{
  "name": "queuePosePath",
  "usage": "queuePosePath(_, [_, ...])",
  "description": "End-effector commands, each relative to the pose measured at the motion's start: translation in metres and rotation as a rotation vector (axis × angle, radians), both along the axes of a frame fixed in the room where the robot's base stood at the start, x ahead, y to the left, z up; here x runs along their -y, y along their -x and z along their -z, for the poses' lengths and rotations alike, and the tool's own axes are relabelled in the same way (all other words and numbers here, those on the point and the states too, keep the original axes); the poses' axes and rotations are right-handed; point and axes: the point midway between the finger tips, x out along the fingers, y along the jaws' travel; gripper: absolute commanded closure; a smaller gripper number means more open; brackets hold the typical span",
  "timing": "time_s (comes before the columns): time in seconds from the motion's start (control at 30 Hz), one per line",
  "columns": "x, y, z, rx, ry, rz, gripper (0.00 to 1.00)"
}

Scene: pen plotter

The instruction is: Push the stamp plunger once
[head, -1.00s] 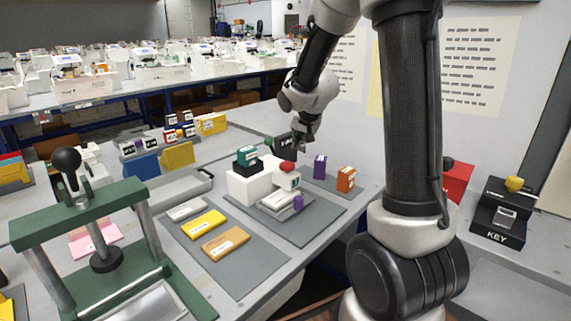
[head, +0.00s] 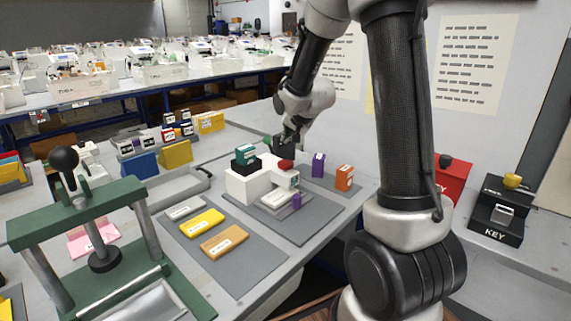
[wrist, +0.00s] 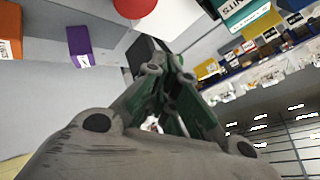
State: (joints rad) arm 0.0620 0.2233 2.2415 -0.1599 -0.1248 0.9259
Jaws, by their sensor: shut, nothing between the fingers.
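A white machine (head: 243,188) stands on a grey mat, with a red dome-shaped top (head: 286,165) on its right arm. I take this red top to be the stamp plunger; no label on it is readable. My gripper (head: 277,148) is just behind and above the red top. In the wrist view my gripper (wrist: 172,62) is shut and empty, and the red top (wrist: 134,6) is at the upper edge, apart from the fingers. Whether they touch is hard to tell in the head view.
Purple (head: 318,165) and orange (head: 344,177) boxes stand right of the machine. A teal box (head: 245,154) sits on its left top. A green press (head: 80,210) with a black ball handle stands front left. A KEY device (head: 500,212) is at far right. Cards lie on a front mat.

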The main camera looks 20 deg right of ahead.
Motion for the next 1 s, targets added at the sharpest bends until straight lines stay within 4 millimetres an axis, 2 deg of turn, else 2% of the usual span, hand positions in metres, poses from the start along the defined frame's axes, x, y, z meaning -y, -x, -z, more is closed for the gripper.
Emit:
queuePosePath(0.2, [0.0, 0.001, 0.033, -0.004, 0.0, 0.001, 1.0])
queuePosePath(0.4, [0.0, 0.0, 0.051, -0.002, 0.0, 0.001, 1.0])
queuePosePath(0.6, [0.0, 0.0, 0.058, -0.001, 0.001, 0.0, 1.0])
queuePosePath(1.0, [0.0, 0.0, 0.058, -0.001, 0.001, 0.0, 1.0])
